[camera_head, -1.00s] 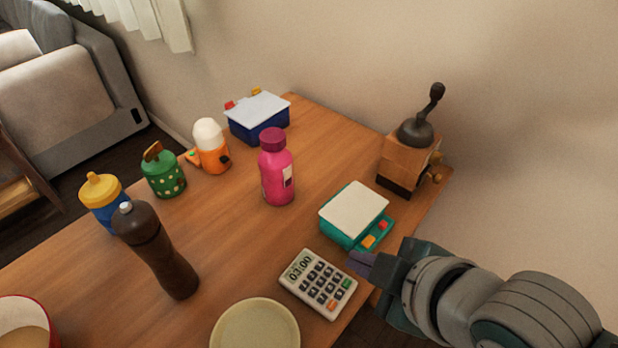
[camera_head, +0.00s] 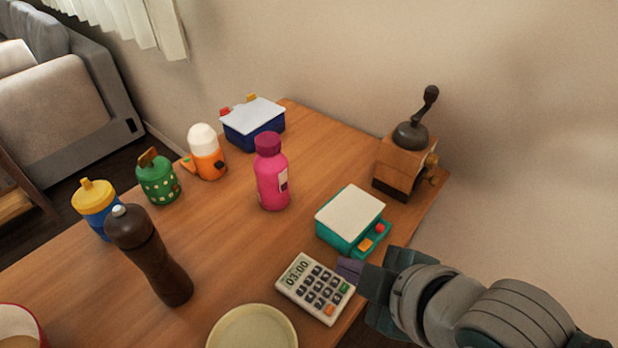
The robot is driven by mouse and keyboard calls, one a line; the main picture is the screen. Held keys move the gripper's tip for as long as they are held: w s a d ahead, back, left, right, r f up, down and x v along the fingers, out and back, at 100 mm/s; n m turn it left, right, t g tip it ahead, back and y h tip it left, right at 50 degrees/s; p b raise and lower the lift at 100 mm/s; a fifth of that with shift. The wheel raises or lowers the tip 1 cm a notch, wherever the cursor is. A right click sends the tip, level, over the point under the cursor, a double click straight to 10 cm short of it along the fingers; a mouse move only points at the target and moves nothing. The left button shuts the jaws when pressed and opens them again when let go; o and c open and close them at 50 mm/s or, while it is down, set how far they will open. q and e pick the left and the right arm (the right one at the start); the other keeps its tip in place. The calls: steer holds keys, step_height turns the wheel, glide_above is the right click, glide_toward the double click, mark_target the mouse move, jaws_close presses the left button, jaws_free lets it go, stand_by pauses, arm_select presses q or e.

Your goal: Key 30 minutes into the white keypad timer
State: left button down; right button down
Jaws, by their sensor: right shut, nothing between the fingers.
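The white keypad timer (camera_head: 284,286) lies flat near the table's right edge. Its display (camera_head: 297,271) is at the upper left and shows dark digits with a colon, too small to read for sure. Rows of dark keys fill the rest, with a green key (camera_head: 344,287) and an orange key (camera_head: 328,310) along the lower right side. My right gripper (camera_head: 349,269) is shut and empty. Its fingertips are at the timer's upper right edge, close to the green key; I cannot tell whether they touch it. My left gripper is not in view.
A teal scale-like box (camera_head: 350,213) stands just behind the timer, close to my right gripper. A pale yellow plate (camera_head: 252,330) is in front. The table's middle is clear.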

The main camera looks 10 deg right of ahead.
steer(key=b, duration=0.5)
glide_above(343, 304)
step_height(343, 304, down, 6)
steer(key=shift+r, duration=0.25)
steer(key=shift+f+b, duration=0.3)
steer(key=shift+f, duration=0.4)
stand_by(0.8)
steer(key=shift+f, duration=0.4)
steer(key=shift+f+b, duration=0.25)
steer(key=shift+b, duration=0.2)
stand_by(0.4)
steer(key=shift+r+p, duration=0.7)
steer(key=shift+p, duration=0.15)
steer(key=shift+r, duration=0.15)
